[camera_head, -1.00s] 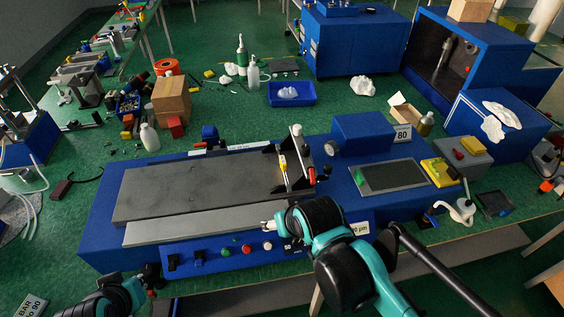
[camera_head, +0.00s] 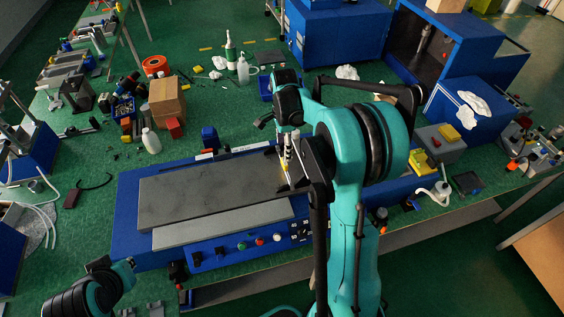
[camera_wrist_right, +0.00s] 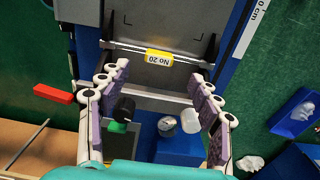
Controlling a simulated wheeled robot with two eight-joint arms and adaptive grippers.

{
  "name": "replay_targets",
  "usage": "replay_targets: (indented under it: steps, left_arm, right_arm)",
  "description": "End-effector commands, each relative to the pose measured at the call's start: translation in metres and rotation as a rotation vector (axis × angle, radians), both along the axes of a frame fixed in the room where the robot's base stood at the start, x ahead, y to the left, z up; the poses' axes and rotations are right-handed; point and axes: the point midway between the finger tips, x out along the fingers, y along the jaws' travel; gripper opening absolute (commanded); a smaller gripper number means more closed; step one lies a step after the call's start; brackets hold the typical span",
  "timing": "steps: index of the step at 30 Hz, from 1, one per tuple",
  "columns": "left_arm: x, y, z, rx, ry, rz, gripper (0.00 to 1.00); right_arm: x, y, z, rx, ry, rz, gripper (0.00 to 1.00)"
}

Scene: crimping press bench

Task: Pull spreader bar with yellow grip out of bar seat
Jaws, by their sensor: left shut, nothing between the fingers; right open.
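The spreader bar (camera_wrist_right: 185,60) is a thin silver bar lying across the grey press bed in the right wrist view. Its yellow grip (camera_wrist_right: 158,53) carries a "No 20" label that appears upside down. The bar's ends lie by dark side brackets, which look like the bar seat (camera_wrist_right: 211,47). My right gripper (camera_wrist_right: 160,72) is open, with its fingers spread to either side of the grip and nothing held. In the head view my right arm hides much of the bar. My left gripper (camera_head: 127,264) is shut and empty at the lower left, away from the bar.
The blue press (camera_head: 130,215) has a long grey bed and front buttons. A cardboard box (camera_head: 166,104) and white bottle (camera_head: 151,141) stand behind it. A yellow-topped grey box (camera_head: 440,145) stands to the right.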

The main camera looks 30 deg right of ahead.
Motion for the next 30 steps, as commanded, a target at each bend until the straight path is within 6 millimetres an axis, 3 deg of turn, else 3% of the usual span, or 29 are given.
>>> replay_targets:
  steps: [15,24,30]
  left_arm:
    - [0.000,0.000,-0.010,0.000,0.000,0.000,0.00]
    - [0.000,0.000,-0.010,0.000,0.000,0.000,0.00]
    - [0.000,0.000,-0.010,0.000,0.000,0.000,0.00]
  right_arm:
    - [-0.001,-0.002,-0.069,0.000,-0.002,0.002,0.64]
    - [-0.002,-0.002,-0.074,0.000,-0.002,0.003,0.64]
    - [-0.002,-0.002,-0.073,0.000,-0.002,0.003,0.11]
